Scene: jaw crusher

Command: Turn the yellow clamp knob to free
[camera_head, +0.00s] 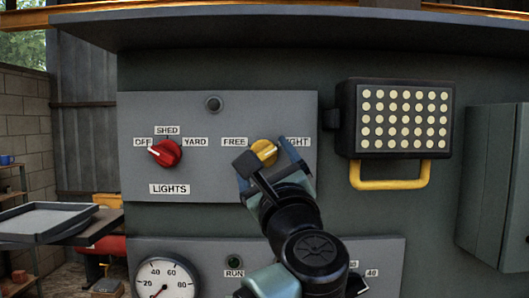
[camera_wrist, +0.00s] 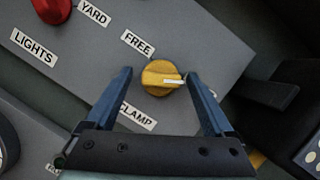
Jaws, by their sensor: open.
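The yellow clamp knob (camera_head: 264,152) is on the grey upper panel, between the label FREE (camera_head: 235,142) on its left and a partly hidden label ending in "GHT" (camera_head: 297,142) on its right. In the wrist view the knob (camera_wrist: 161,78) has a white pointer line aimed to the picture's right, away from the FREE label (camera_wrist: 137,43). My gripper (camera_head: 272,165) is open in front of the knob. In the wrist view its blue fingers (camera_wrist: 160,72) stand on either side of the knob, with gaps to both. The label CLAMP (camera_wrist: 136,117) is partly behind the left finger.
A red LIGHTS knob (camera_head: 165,152) sits left on the same panel. A lamp box (camera_head: 404,120) with a yellow handle (camera_head: 390,184) juts out at the right. A lower panel with a gauge (camera_head: 166,280) lies below. A ledge (camera_head: 300,30) overhangs above.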

